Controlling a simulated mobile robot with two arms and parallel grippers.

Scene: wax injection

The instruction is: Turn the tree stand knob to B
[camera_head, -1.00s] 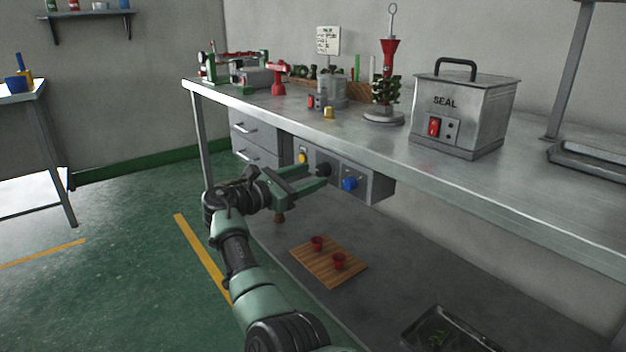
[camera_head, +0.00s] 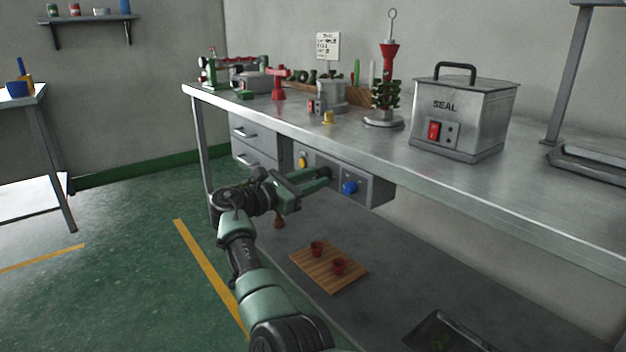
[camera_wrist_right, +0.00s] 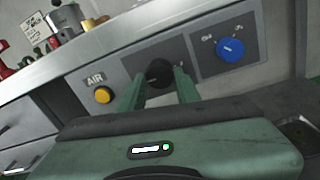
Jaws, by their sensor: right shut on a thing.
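A black round knob (camera_wrist_right: 160,73) sits on the middle panel under the bench, between the yellow AIR button (camera_wrist_right: 103,95) and the blue knob (camera_wrist_right: 230,49). My right gripper (camera_head: 326,172) reaches that panel, and in the right wrist view its green fingers (camera_wrist_right: 163,85) are shut on the black knob from both sides. The gripper hides part of the knob and most of its markings, so I cannot read its setting. The tree stand (camera_head: 384,121) is on the bench top, with a green tree on it and a red cone above. My left gripper is not in view.
The bench edge (camera_head: 420,172) runs just above the panel. The SEAL box (camera_head: 480,115) stands on the bench at the right. Below, a wooden board (camera_head: 320,278) with two red cups lies on the lower shelf. Drawers (camera_head: 252,140) are left of the panel.

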